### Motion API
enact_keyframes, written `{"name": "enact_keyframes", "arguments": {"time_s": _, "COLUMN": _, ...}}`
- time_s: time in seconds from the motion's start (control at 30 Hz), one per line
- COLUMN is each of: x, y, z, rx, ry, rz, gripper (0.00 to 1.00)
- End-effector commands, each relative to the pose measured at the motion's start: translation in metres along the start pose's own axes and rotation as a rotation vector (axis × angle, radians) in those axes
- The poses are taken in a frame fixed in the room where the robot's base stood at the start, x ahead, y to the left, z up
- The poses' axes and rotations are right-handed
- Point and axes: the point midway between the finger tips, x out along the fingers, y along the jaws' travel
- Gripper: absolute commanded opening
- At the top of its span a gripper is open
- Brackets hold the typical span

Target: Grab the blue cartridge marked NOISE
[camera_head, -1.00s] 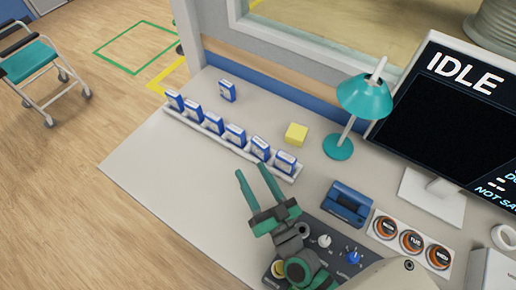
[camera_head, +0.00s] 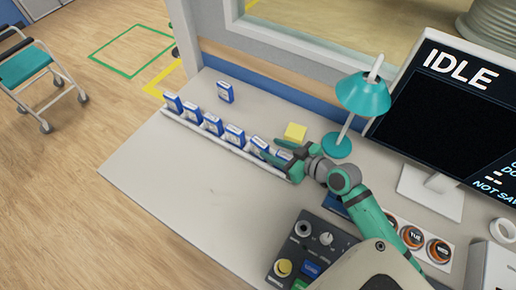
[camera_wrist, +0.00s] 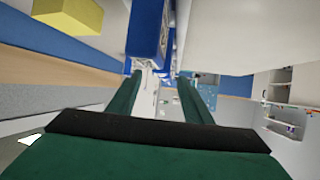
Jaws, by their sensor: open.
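Several blue cartridges with white labels stand in a row in a white rack (camera_head: 212,136). Among them are one at the far left end (camera_head: 172,102), one near the middle (camera_head: 234,134) and one second from the right end (camera_head: 259,146). Another blue cartridge (camera_head: 225,92) stands apart behind the row. The labels are too small to read, so I cannot tell which is NOISE. My gripper (camera_head: 273,154) is open at the right end of the rack, its fingers partly covering the last cartridge. In the wrist view, a blue cartridge (camera_wrist: 147,30) shows just beyond the open fingertips (camera_wrist: 160,76).
A yellow block (camera_head: 295,131) sits just behind my gripper, also in the wrist view (camera_wrist: 70,14). A teal lamp (camera_head: 362,95) and a monitor (camera_head: 450,125) stand to the right. A control panel (camera_head: 310,245) lies in front. The desk's left front is clear.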

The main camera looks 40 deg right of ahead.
Motion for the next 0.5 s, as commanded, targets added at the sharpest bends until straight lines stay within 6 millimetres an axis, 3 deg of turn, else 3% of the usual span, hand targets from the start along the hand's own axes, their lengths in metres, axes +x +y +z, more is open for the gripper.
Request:
{"name": "enact_keyframes", "arguments": {"time_s": 0.1, "x": 0.015, "y": 0.000, "z": 0.000, "rx": 0.000, "ry": 0.000, "rz": 0.000, "gripper": 0.46}}
{"name": "enact_keyframes", "arguments": {"time_s": 0.37, "x": 0.033, "y": 0.000, "z": 0.001, "rx": 0.001, "ry": 0.000, "rz": 0.001, "gripper": 0.46}}
{"name": "enact_keyframes", "arguments": {"time_s": 0.5, "x": 0.054, "y": -0.002, "z": 0.002, "rx": 0.000, "ry": 0.000, "rz": -0.002, "gripper": 0.46}}
